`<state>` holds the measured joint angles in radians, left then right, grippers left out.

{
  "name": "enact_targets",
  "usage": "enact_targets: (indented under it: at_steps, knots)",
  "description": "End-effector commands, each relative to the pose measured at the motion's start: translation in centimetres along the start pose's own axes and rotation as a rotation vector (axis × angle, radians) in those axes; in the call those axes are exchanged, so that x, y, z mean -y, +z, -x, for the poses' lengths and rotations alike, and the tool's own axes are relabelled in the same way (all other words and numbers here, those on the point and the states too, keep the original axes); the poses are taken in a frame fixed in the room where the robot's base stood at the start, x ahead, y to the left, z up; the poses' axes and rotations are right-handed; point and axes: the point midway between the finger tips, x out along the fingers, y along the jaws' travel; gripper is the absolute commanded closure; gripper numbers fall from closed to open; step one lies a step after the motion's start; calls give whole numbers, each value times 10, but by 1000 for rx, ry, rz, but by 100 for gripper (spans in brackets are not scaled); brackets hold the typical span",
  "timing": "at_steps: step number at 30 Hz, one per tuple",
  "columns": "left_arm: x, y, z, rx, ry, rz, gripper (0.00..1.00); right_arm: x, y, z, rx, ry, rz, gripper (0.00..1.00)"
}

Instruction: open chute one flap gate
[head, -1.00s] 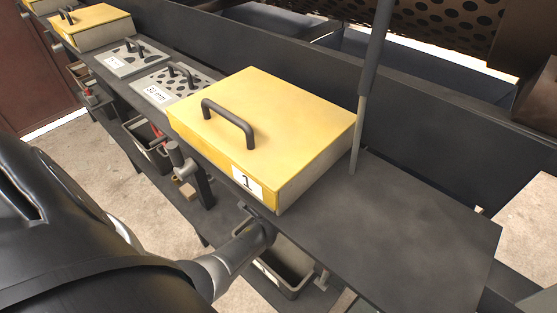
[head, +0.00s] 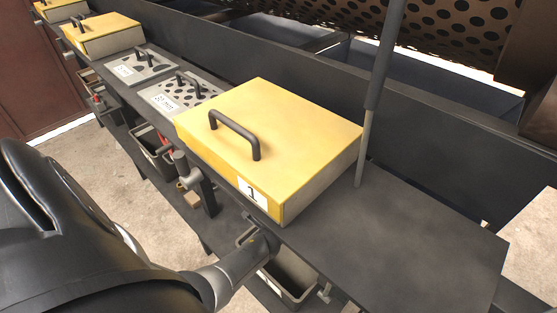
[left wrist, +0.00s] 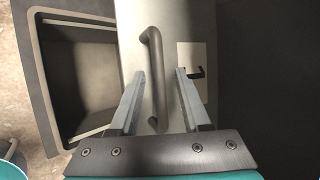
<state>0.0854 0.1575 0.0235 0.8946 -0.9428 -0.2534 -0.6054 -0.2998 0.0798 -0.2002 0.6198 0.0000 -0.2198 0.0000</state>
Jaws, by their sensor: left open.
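In the left wrist view a pale grey panel, which looks like the flap gate (left wrist: 190,20), carries a dark bar handle (left wrist: 153,60). A white label (left wrist: 191,57) with a black mark, only partly visible, is beside the handle. My left gripper (left wrist: 156,74) is open, with one finger on each side of the handle; I cannot tell whether they touch it. In the head view a yellow-topped box (head: 285,125) labelled 1 stands on the dark bench, and my left arm reaches below its front edge. The gate and the left fingertips are hidden there. My right gripper is not in view.
In the left wrist view an open grey bin (left wrist: 75,80) lies left of the panel. In the head view another bin (head: 290,280) sits under the bench edge. A dark upright rod (head: 372,110) stands by the box. The bench (head: 400,240) is clear at right.

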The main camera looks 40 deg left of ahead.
Motion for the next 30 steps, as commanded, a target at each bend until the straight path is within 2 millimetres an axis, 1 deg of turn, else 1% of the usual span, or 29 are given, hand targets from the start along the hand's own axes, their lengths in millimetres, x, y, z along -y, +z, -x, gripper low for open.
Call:
enact_targets:
  at_steps: [9, 14, 20, 30]
  knots:
    - [2, 0, 50, -2, 0, 0, 53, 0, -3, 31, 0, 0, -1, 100]
    - [2, 0, 76, -2, 0, 0, 53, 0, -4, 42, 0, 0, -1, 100]
    - [0, 0, 94, 0, -3, -1, 53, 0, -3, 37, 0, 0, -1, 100]
    - [1, 0, 133, -1, -2, -1, 53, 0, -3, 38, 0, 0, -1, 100]
